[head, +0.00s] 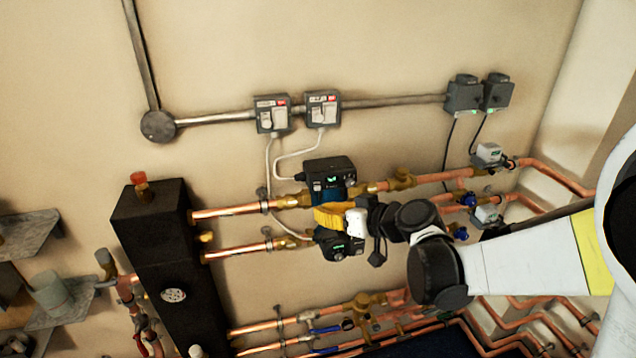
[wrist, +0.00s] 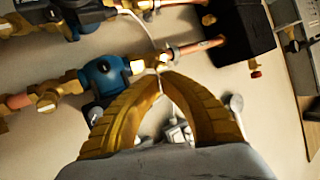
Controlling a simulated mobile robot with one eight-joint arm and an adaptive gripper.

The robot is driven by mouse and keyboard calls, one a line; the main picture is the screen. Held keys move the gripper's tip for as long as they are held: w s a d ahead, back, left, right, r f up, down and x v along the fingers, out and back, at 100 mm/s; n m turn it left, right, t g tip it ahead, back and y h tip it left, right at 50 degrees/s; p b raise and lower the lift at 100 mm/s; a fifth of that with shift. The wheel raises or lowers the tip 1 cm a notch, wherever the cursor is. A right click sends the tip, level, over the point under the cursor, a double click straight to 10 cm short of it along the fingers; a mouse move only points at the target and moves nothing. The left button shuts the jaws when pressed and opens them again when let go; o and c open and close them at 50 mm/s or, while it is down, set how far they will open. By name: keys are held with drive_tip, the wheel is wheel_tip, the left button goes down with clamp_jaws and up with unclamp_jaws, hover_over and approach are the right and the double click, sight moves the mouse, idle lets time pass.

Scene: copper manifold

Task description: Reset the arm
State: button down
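My arm reaches in from the right in the head view, and my gripper (head: 322,217) is in front of the copper pipework, between the upper pump (head: 330,172) and the lower pump (head: 340,245). In the wrist view the two yellow fingers of my gripper (wrist: 160,80) bow outward and come together at the tips. Nothing shows held between them. A blue pump body (wrist: 105,75) is just left of the fingers, and a brass fitting (wrist: 158,62) is beyond the tips. I cannot tell whether the tips touch anything.
A black manifold block (head: 158,255) stands at the left, with copper pipes running right from it. Two switch boxes (head: 272,114) hang on the wall above. More pipes (head: 290,322) run below. Grey shelves (head: 28,232) are at the far left.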

drive_tip(key=s+d+f+m+g+h+b, duration=0.1)
drive_tip(key=s+d+f+m+h+b, duration=0.2)
drive_tip(key=s+d, duration=0.6)
drive_tip(key=s+d+f+m+g+h+b, duration=0.1)
drive_tip(key=s+d+f+m+h+b, duration=0.3)
drive_tip(key=s+d, duration=0.5)
drive_tip(key=s+f+h+b, duration=0.2)
drive_tip(key=s+f+b, duration=0.1)
drive_tip(key=s, duration=0.4)
drive_tip(key=shift+d+f+h+b, duration=0.3)
drive_tip(key=shift+d, duration=0.05)
